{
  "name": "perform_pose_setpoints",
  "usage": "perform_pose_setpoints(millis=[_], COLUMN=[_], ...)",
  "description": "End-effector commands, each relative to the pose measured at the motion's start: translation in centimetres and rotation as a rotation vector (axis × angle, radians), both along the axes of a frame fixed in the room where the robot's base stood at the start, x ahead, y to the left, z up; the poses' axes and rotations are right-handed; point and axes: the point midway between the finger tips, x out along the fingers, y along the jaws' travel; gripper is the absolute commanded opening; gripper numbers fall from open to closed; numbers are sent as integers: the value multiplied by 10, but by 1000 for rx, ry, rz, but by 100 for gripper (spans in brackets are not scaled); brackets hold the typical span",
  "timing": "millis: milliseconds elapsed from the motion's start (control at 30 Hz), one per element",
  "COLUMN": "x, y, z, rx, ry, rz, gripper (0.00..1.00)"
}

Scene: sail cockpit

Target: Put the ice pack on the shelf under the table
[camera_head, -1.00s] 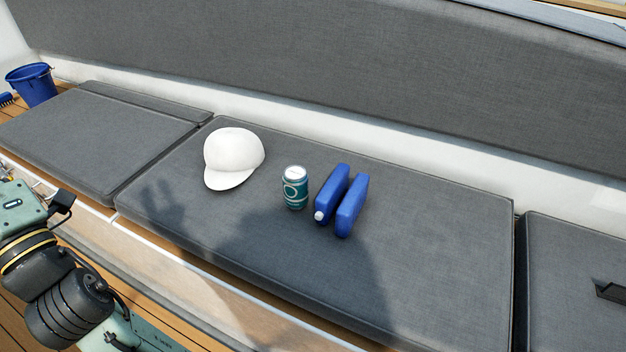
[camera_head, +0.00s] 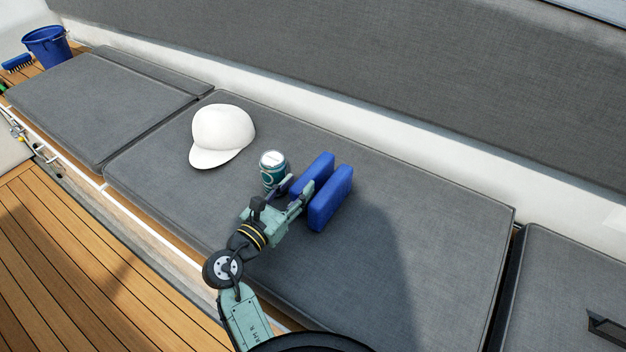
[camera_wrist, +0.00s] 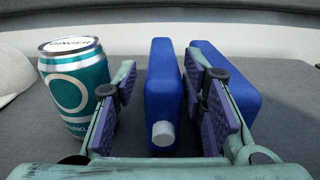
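Two blue ice-pack-like blocks stand upright side by side on the grey seat cushion. The left block (camera_head: 313,173) has a white cap, which shows in the wrist view (camera_wrist: 163,134). The right block (camera_head: 331,198) shows no cap; in the wrist view (camera_wrist: 236,90) it is partly behind my right finger. My gripper (camera_head: 297,187) is open, in front of the left block. In the wrist view its fingers (camera_wrist: 160,84) lie on either side of the left block, with gaps visible. The table and its shelf are not in view.
A teal can (camera_head: 272,168) stands just left of my left finger, close to it. A white cap hat (camera_head: 222,135) lies farther left on the cushion (camera_head: 400,215). A blue bucket (camera_head: 47,47) and blue brush (camera_head: 17,62) are at the far left. The cushion's right side is clear.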

Motion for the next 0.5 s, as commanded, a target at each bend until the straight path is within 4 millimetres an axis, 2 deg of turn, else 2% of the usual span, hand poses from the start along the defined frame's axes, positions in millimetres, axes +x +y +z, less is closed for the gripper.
perform_pose_setpoints(millis=[167, 500], x=[11, 47], y=[-8, -35], z=[1, 0], rx=[2, 3], ry=[-1, -2], rz=[-1, 1], gripper=[38, 38])
